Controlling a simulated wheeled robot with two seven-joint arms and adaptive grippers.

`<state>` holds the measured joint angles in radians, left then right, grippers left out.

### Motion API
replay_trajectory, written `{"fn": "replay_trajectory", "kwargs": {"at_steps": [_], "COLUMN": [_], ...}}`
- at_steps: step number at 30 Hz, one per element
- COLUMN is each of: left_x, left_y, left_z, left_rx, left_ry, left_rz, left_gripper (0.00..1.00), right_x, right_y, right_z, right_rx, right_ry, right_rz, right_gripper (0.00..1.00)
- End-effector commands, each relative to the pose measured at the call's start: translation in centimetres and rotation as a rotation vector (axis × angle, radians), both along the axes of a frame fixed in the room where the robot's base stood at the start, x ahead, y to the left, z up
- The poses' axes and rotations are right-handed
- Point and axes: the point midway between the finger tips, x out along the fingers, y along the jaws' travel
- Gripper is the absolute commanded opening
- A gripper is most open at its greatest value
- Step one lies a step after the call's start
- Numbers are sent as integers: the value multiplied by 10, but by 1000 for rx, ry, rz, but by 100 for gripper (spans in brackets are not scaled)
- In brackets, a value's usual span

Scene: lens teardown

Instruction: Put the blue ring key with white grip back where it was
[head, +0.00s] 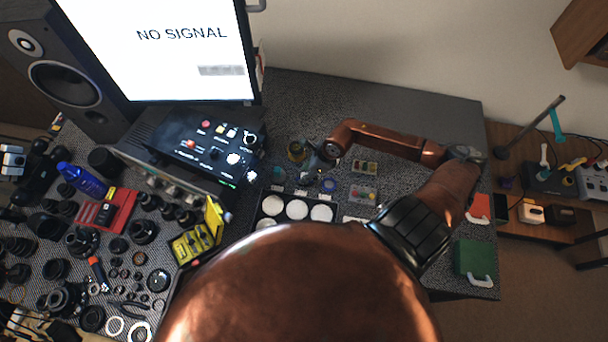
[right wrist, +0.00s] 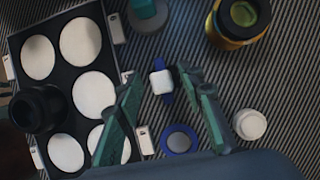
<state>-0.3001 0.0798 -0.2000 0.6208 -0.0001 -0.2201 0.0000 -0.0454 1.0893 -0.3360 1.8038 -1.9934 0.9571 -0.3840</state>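The blue ring key with white grip shows in the right wrist view as a white block with blue ends (right wrist: 161,82). It is between the fingertips of my right gripper (right wrist: 160,77), with a gap visible on each side. The fingers are open; how far they are above the key is unclear. In the head view my right gripper (head: 318,160) points down over the table, and I cannot make out the key under it. A blue ring with a grey centre (right wrist: 180,139) lies near the key, and shows in the head view (head: 330,185). My left gripper is not in view.
A black tray with white discs (right wrist: 66,96) lies beside the gripper. An amber-and-black lens part (right wrist: 238,20), a teal-topped piece (right wrist: 147,12) and a white round cap (right wrist: 250,124) stand nearby. A yellow case (head: 199,236) and loose lens parts crowd the left.

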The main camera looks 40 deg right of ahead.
Motion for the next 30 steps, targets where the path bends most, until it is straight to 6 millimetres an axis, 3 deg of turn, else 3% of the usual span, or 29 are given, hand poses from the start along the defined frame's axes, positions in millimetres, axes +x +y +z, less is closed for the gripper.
{"fn": "replay_trajectory", "kwargs": {"at_steps": [9,15,30], "left_x": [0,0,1], "left_y": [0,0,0], "left_z": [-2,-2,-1], "left_rx": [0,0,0], "left_ry": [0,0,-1], "left_rz": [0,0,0], "left_gripper": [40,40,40], "right_x": [-23,-31,-33], "right_y": [-19,-26,-27], "right_z": [63,89,98], "right_rx": [-7,-4,-2], "right_ry": [2,2,1], "right_rz": [2,0,0], "right_gripper": [36,36,36]}}
